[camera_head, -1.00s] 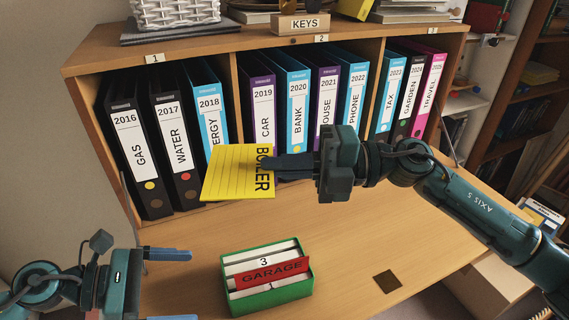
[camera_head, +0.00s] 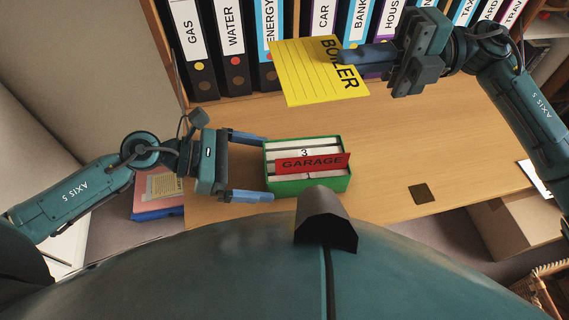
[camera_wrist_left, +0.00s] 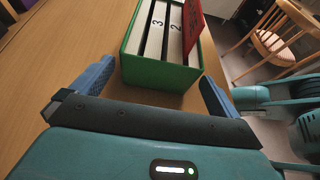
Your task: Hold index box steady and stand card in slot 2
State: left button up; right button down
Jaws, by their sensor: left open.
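The green index box (camera_head: 311,185) stands on the desk with white dividers inside. A divider marked 3 (camera_head: 304,153) and a red GARAGE card (camera_head: 312,163) show in it. In the left wrist view the box (camera_wrist_left: 158,73) shows dividers marked 3 and 2, with the red card (camera_wrist_left: 192,25) beyond. My left gripper (camera_head: 258,166) is open at the box's left end, its fingers apart; the wrist view shows them near the box's two sides (camera_wrist_left: 155,88). My right gripper (camera_head: 352,57) is shut on the yellow BOILER card (camera_head: 306,78), held tilted above the desk, behind the box.
A row of binders (camera_head: 233,55) stands in the shelf at the back. A dark square (camera_head: 420,193) lies on the desk right of the box. The desk's front edge runs close to the box. Bare desk (camera_head: 400,130) lies to the right.

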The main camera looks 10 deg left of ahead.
pick_arm(q)
jog(key=shift+x, duration=2.8)
jog(key=shift+c, duration=0.2)
jog(key=shift+a, duration=0.1)
jog(key=c, duration=1.1)
jog(key=shift+c, duration=0.2)
